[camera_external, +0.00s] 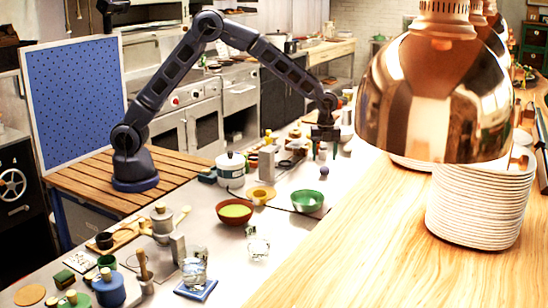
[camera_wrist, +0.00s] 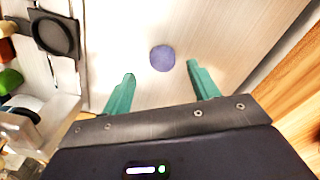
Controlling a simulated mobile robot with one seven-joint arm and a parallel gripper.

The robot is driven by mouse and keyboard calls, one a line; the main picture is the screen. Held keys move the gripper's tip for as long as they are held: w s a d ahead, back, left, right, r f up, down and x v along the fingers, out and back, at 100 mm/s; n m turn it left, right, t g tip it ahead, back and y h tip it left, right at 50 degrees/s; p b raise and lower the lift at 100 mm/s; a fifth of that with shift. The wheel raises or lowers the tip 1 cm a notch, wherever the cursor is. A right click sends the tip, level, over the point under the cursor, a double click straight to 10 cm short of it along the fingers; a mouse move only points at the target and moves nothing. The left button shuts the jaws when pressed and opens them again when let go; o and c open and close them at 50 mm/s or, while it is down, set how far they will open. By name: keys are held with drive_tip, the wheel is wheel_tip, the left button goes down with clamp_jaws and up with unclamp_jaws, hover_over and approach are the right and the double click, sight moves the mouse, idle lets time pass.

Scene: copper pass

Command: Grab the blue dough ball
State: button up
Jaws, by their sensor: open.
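The blue dough ball (camera_wrist: 162,58) lies on the light counter in the wrist view, ahead of the fingertips and roughly midway between them. My gripper (camera_wrist: 160,75) is open, with its two green fingers spread and nothing between them. In the external view the ball (camera_external: 324,171) shows as a small dark blue sphere on the counter. There my gripper (camera_external: 325,140) hangs above the ball, apart from it.
A green bowl (camera_external: 307,201) stands on the counter in front of the ball, with a brown bowl (camera_external: 234,212) to its left. A dark square item (camera_wrist: 55,36) is at the wrist view's upper left.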

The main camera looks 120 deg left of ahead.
sight(325, 167)
drive_tip(key=shift+w+d+f, duration=0.1)
drive_tip(key=shift+w+f, duration=0.05)
drive_tip(key=shift+f, duration=1.3)
drive_tip(key=shift+w+f, duration=0.1)
drive_tip(key=shift+f, duration=1.35)
drive_tip(key=shift+c, duration=0.4)
drive_tip(key=c, duration=1)
